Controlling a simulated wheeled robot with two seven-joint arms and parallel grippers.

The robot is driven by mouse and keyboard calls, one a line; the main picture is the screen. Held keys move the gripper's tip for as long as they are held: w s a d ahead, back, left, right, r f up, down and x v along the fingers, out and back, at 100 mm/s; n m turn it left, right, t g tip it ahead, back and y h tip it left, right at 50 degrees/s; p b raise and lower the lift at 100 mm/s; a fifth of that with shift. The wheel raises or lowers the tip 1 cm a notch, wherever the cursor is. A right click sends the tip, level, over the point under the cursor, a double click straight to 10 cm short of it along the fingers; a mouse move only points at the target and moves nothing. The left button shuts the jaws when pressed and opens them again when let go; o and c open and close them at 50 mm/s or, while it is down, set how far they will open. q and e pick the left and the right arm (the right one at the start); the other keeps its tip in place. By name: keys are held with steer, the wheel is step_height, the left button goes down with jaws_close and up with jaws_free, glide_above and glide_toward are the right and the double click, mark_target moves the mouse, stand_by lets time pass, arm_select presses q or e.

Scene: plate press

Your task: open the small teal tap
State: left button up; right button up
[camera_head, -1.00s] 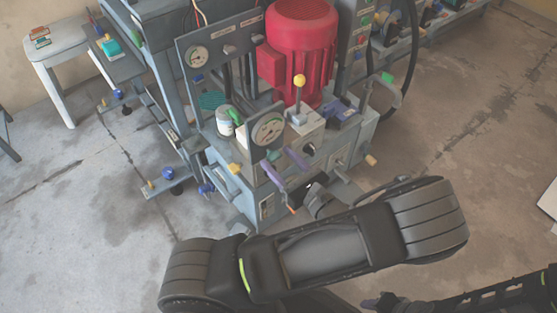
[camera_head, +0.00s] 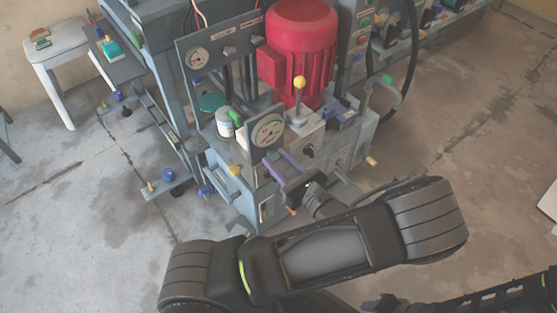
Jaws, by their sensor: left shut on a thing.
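My left gripper (camera_head: 281,161), with purple fingers, reaches up to the front of the press, just below the front dial gauge (camera_head: 267,131). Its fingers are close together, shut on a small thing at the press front. I take this to be the small teal tap, but the fingers hide it and no teal shows there. My right arm shows at the bottom right edge; a dark piece with a purplish tip (camera_head: 375,302) may be part of its gripper, but its jaws cannot be made out.
A yellow-knobbed lever (camera_head: 299,82) stands near the red motor (camera_head: 301,45). A green-handled lever (camera_head: 386,79) and a black hose are at the right. A white stool (camera_head: 53,47) is far left.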

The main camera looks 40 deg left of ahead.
arm_select(q)
steer(key=shift+n, duration=0.5)
jaws_close()
steer(key=n, duration=0.2)
steer(key=shift+n+p, duration=0.3)
steer(key=shift+p, duration=0.1)
steer(key=n, duration=0.4)
steer(key=shift+s+n, duration=0.1)
steer(key=shift+n, duration=0.2)
steer(key=n, duration=0.4)
steer(key=shift+f, duration=0.15)
steer(key=n, duration=0.5)
steer(key=shift+s+f+n, duration=0.1)
steer(key=shift+n, duration=0.3)
steer(key=o, duration=1.2)
jaws_free()
